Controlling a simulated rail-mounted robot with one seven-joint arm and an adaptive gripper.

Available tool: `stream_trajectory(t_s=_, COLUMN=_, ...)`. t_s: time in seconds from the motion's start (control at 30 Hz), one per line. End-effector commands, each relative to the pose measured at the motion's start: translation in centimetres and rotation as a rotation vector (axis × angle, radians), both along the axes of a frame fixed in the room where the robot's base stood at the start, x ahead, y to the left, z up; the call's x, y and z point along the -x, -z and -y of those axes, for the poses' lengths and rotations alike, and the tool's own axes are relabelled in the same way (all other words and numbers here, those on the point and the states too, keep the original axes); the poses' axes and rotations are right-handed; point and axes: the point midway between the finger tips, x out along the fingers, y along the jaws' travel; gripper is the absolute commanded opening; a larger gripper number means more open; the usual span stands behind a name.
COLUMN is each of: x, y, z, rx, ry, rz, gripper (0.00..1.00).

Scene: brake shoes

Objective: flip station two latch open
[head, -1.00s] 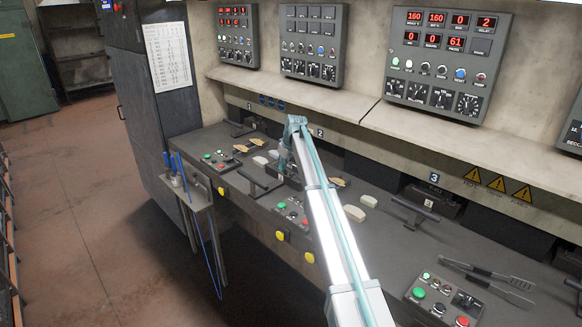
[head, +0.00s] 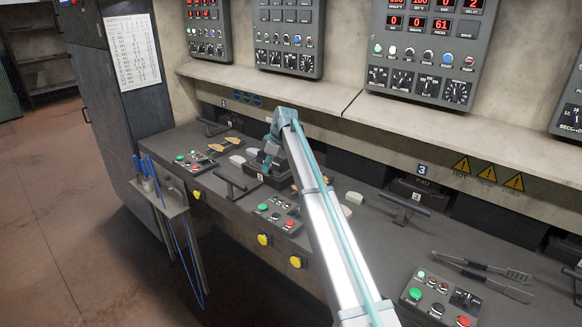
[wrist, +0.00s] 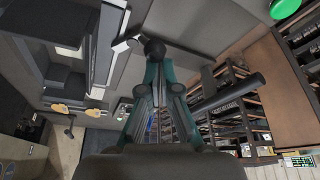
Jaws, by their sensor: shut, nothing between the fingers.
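The station two latch shows in the head view as a dark T-shaped handle (head: 230,183) sticking out over the front of the bench. A dark block (head: 268,176) with a number plate sits just right of it. My gripper (head: 266,163) is low over this block, behind and right of the handle, partly hidden by my arm. In the wrist view my gripper's teal-sided fingers (wrist: 153,50) meet at a dark rounded tip, with nothing visibly held. A dark bar (wrist: 230,92) passes close to the right of the fingers; I cannot tell whether they touch.
A button box (head: 277,213) stands in front of the block. Pale pieces lie around it on the bench. The station three handle (head: 405,206) is to the right, with tongs (head: 487,275) beyond. A shelf (head: 345,115) with control panels overhangs the bench's back.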

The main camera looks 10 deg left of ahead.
Motion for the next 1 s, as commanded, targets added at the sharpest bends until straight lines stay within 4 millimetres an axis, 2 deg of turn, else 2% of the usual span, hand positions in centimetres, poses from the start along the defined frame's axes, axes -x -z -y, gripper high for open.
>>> stream_trajectory(t_s=0.17, x=0.6, y=0.2, z=-0.6, rx=0.0, ry=-0.011, rz=0.0, gripper=0.0)
stream_trajectory(t_s=1.0, x=0.2, y=0.0, z=1.0, rx=0.002, ry=-0.009, rz=0.0, gripper=0.0)
